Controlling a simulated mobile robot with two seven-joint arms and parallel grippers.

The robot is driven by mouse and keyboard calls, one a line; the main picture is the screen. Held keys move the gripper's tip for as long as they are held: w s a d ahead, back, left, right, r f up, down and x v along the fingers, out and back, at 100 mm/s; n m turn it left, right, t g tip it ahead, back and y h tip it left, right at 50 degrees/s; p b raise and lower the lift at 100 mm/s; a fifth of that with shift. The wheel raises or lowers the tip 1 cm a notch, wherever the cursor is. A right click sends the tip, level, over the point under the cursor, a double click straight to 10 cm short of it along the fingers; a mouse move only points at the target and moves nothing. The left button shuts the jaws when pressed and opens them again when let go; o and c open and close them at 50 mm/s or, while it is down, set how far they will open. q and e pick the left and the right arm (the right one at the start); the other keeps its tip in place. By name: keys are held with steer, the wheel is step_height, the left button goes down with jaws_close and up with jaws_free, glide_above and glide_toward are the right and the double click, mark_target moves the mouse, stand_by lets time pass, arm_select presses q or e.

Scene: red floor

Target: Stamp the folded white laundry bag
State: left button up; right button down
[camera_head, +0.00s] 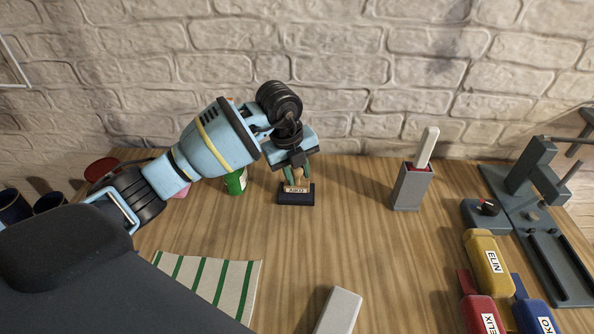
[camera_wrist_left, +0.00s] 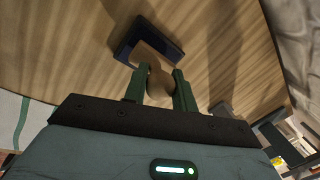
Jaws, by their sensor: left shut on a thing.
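My left gripper (camera_head: 297,178) is shut on the wooden handle of a stamp (camera_wrist_left: 158,82), with one green finger on each side. The stamp has a pale label and stands over a dark blue ink pad (camera_head: 297,199); in the wrist view its block overlaps the pad (camera_wrist_left: 126,47). I cannot tell whether it presses on the pad. A flat white cloth with green stripes (camera_head: 230,286), which may be the laundry bag, lies at the front left of the table. My right gripper is not in view.
A grey holder with a white stick (camera_head: 408,190) stands right of the pad. Yellow (camera_head: 484,254), red (camera_head: 476,303) and blue labelled items and a dark grey device (camera_head: 520,200) fill the right. A pale block (camera_head: 340,312) lies at the front. A green can (camera_head: 235,182) stands behind my arm.

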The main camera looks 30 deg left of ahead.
arm_select(q)
steer(key=shift+f, duration=0.2)
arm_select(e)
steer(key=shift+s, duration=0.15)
arm_select(q)
steer(key=shift+f, duration=0.3)
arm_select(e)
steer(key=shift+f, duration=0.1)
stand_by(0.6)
